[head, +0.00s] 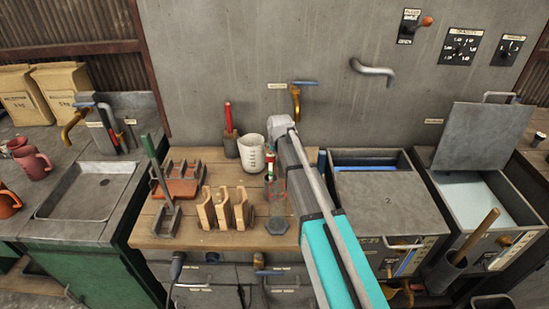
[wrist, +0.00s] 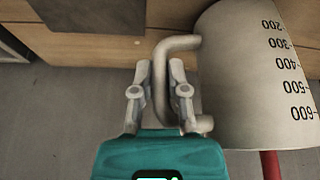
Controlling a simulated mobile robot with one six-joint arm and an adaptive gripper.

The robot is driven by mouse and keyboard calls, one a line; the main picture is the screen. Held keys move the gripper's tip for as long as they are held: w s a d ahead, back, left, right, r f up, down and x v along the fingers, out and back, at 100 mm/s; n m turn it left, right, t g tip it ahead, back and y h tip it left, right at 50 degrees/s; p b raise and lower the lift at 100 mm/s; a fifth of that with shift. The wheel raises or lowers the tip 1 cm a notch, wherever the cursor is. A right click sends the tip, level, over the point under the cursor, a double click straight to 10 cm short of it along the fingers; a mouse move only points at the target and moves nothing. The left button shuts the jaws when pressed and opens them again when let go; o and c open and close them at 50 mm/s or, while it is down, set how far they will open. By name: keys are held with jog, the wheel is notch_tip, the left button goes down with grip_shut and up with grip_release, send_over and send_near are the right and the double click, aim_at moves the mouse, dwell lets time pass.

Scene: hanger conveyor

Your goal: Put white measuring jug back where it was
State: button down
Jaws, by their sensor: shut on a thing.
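The white measuring jug (head: 252,153) stands upright over the back of the wooden worktop in the head view. In the wrist view the jug (wrist: 250,80) fills the right side, with dark scale numbers on its wall. My gripper (wrist: 160,70) is shut on the jug's handle, one finger on each side of it. I cannot tell whether the jug's base touches the worktop.
A red-handled tool in a dark holder (head: 229,135) stands close left of the jug. Wooden blocks (head: 225,208) and a brown tray (head: 183,187) occupy the worktop's front and left. A small red, white and green item (head: 270,164) is right of the jug. The wall (head: 220,60) rises behind.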

jog(key=shift+f, duration=0.4)
jog(key=c, duration=0.6)
grip_release()
jog(key=shift+c, duration=0.2)
jog(key=shift+r, duration=0.25)
jog(key=p+v, duration=1.1)
jog(key=shift+s+r, duration=0.2)
jog(key=shift+r, duration=0.2)
